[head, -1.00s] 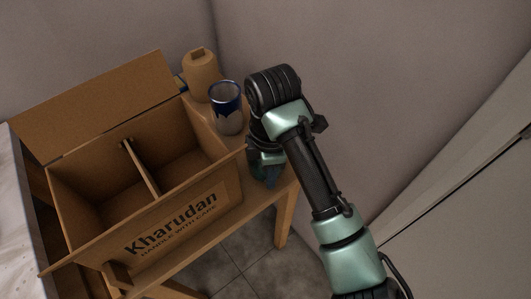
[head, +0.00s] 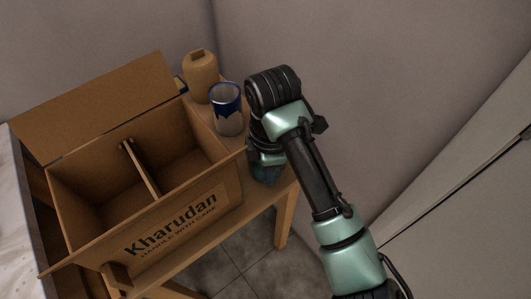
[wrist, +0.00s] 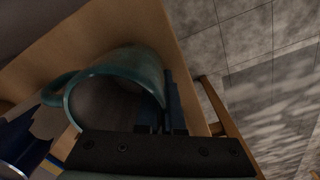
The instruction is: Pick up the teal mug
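The teal mug (wrist: 115,92) fills the middle left of the wrist view, its open mouth facing the camera and its handle on the left. In the head view it is mostly hidden behind my arm, with only dark teal showing near the table's right end. My gripper (wrist: 170,105) is at the mug's right rim. A dark finger shows along the outside of the mug's right wall.
A blue and pale mug (head: 227,108) stands left of my gripper, with a tan jar (head: 200,76) behind it. An open divided cardboard box (head: 170,225) takes up the left. The wooden table (head: 262,205) ends just right of the teal mug, with tiled floor beyond.

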